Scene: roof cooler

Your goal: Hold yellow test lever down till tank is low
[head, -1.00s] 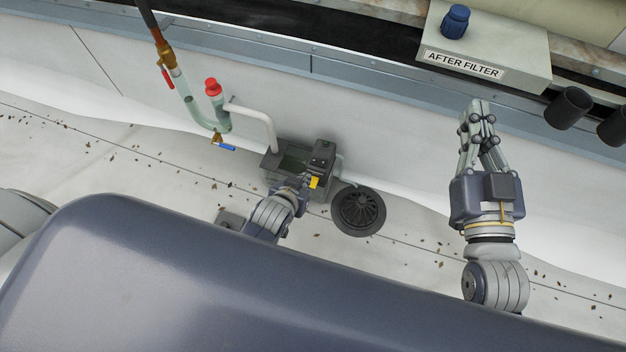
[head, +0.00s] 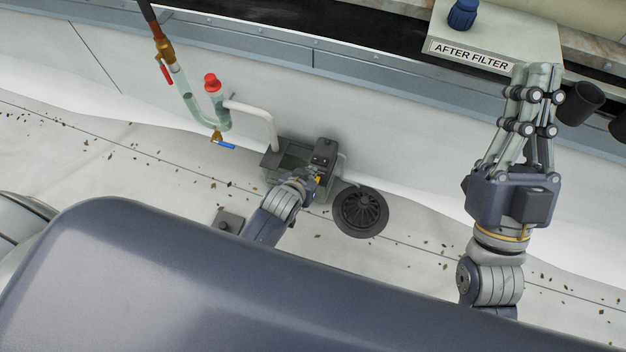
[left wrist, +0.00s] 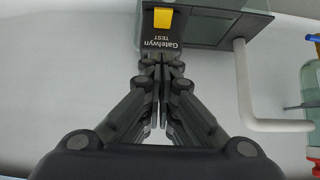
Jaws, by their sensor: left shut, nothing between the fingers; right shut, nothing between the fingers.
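The yellow test lever (left wrist: 163,17) is on the dark pump unit (left wrist: 205,24), beside the lettering "Gatelwyn TEST". In the head view only a sliver of yellow (head: 318,180) shows at the unit's front (head: 324,152), mostly hidden by my left gripper (head: 314,177). In the left wrist view my left gripper (left wrist: 160,62) is shut and empty, its tips over the lettered face, just short of the lever. I cannot tell whether they touch or whether the lever is down. The small tank (head: 291,158) is open-topped; its water level is unclear. My right gripper (head: 536,78) is shut, raised and empty.
A black round drain grate (head: 361,211) lies right of the tank. A white pipe (head: 262,119) runs from the clear trap (head: 210,124) with a red cap (head: 212,83) and blue-handled valve (head: 223,145). An AFTER FILTER box (head: 480,38) is behind my right gripper.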

